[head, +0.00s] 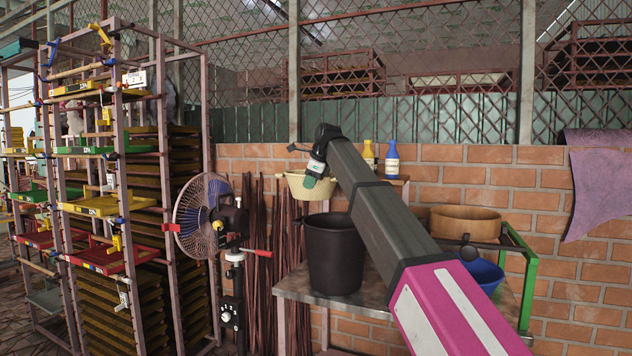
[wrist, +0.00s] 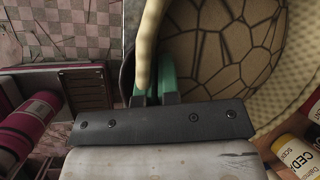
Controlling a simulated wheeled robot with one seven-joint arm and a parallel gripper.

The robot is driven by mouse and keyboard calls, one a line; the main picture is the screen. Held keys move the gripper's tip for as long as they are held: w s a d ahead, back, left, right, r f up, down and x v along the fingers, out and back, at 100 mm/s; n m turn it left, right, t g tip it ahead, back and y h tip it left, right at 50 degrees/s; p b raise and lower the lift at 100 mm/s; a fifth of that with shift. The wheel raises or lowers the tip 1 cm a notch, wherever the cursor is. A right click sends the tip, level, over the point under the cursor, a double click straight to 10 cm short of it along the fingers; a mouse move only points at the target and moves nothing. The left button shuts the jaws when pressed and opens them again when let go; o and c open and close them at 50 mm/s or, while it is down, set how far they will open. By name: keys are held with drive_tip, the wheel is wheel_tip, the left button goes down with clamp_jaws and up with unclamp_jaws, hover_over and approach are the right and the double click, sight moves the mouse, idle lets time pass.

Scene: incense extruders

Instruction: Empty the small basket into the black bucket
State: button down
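The small basket (head: 296,188) is cream-coloured and shows just above and behind the black bucket's rim in the head view. My gripper (head: 314,172) is at its near side. In the wrist view, my gripper's green fingertips (wrist: 153,88) sit on both sides of the basket's pale rim (wrist: 150,45) and look closed on it. The basket's inside shows a brown surface with dark crack-like lines; I cannot tell whether this is its contents. The black bucket (head: 333,258) stands upright on the table (head: 305,296). Its inside is hidden. I cannot tell what, if anything, supports the basket below.
A yellow bottle (head: 368,155) and a blue bottle (head: 391,160) stand by the brick wall. A wooden round container (head: 465,222) and a blue bowl (head: 484,273) are at the right. A fan (head: 203,215) and a tray rack (head: 112,180) stand left.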

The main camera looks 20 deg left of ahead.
sight(324, 183)
drive_tip(key=shift+w+d+r+y, duration=0.1)
drive_tip(key=shift+w+y, duration=0.2)
drive_tip(key=shift+y, duration=0.1)
drive_tip(key=y, duration=0.1)
drive_tip(key=r+y, duration=0.1)
drive_tip(key=y, duration=0.1)
drive_tip(key=shift+t, duration=0.4)
drive_tip(key=shift+r+t+y, duration=0.3)
drive_tip(key=shift+r+y, duration=0.2)
drive_tip(key=shift+y, duration=0.6)
drive_tip(key=shift+s+d+f+y, duration=0.1)
drive_tip(key=shift+d+y, duration=0.05)
drive_tip(key=shift+y, duration=0.4)
drive_tip(key=shift+d+f+y, duration=0.1)
drive_tip(key=shift+y, duration=0.45)
drive_tip(key=y, duration=0.1)
drive_tip(key=t+y, duration=0.1)
drive_tip(key=y, duration=0.1)
drive_tip(key=shift+d+m, duration=0.3)
drive_tip(key=shift+d, duration=0.05)
drive_tip(key=shift+s+d+f+m+t+y, duration=0.15)
drive_tip(key=shift+d+f+t+y, duration=0.35)
drive_tip(key=shift+y, duration=0.85)
drive_tip(key=shift+s+d+f+m+t+y, duration=0.2)
drive_tip(key=shift+d+t+y, duration=0.3)
drive_tip(key=shift+d+y, duration=0.6)
drive_tip(key=shift+d+f+m+t+y, duration=0.3)
drive_tip(key=shift+d+t+y, duration=0.15)
drive_tip(key=shift+y, duration=1.1)
